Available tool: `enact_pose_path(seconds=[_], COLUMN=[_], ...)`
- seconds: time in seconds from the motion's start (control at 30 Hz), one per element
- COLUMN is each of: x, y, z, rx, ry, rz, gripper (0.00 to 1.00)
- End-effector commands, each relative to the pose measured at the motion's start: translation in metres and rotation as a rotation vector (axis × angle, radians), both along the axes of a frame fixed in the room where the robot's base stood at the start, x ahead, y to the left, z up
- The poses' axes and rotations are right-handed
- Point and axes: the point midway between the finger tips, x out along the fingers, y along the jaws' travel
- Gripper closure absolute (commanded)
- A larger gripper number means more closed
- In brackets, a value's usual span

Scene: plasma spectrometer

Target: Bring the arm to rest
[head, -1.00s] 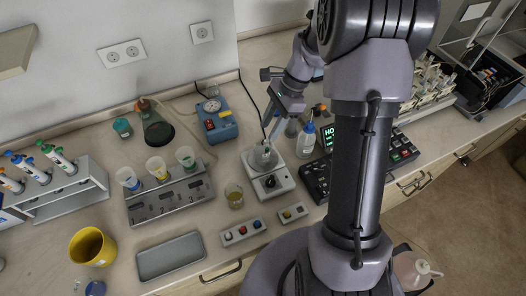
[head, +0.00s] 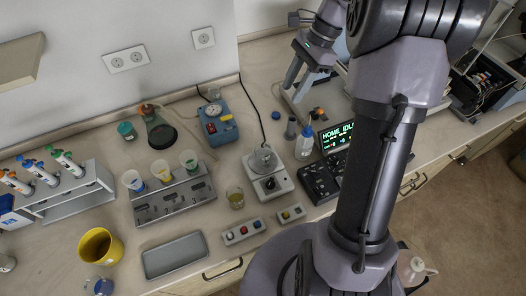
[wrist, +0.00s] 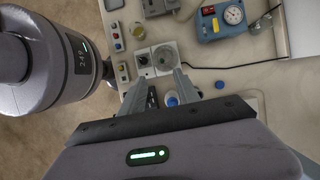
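My gripper (head: 293,95) hangs above the back of the bench in the head view, up and to the right of the hotplate. Its two fingers are apart with nothing held between them. In the wrist view my gripper (wrist: 160,78) also shows its fingers spread. The white hotplate (head: 270,183) stands on the bench with a clear glass vessel (head: 263,158) on top, well apart from the fingers. A dark display (head: 337,136) with green text reading "HOME" and apparently "IDLE" stands to the right, partly hidden by my arm.
A white-bodied bottle with a blue top (head: 304,145) stands below my gripper. A blue device with a dial (head: 216,122), a grey rack with several cups (head: 172,203), a yellow cup (head: 100,247) and a grey tray (head: 174,256) fill the left. The air around the fingers looks clear.

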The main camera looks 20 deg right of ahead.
Motion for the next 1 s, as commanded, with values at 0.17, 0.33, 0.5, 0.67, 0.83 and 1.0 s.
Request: enact_pose_path(seconds=[0.17, 0.33, 0.5, 0.67, 0.83, 1.0], x=[0.0, 0.0, 0.0, -0.01, -0.068, -0.142], y=[-0.004, -0.004, -0.004, 0.024, 0.111, 0.172], z=[0.009, 0.009, 0.009, 0.007, -0.013, -0.062], rx=[0.001, 0.001, 0.001, -0.048, -0.214, -0.375], ry=[0.0, 0.0, 0.0, -0.071, -0.32, -0.581], rz=[0.001, 0.001, 0.001, 0.102, 0.462, 0.809], gripper=[0.62, 0.62, 0.62, 0.62, 0.62, 0.62])
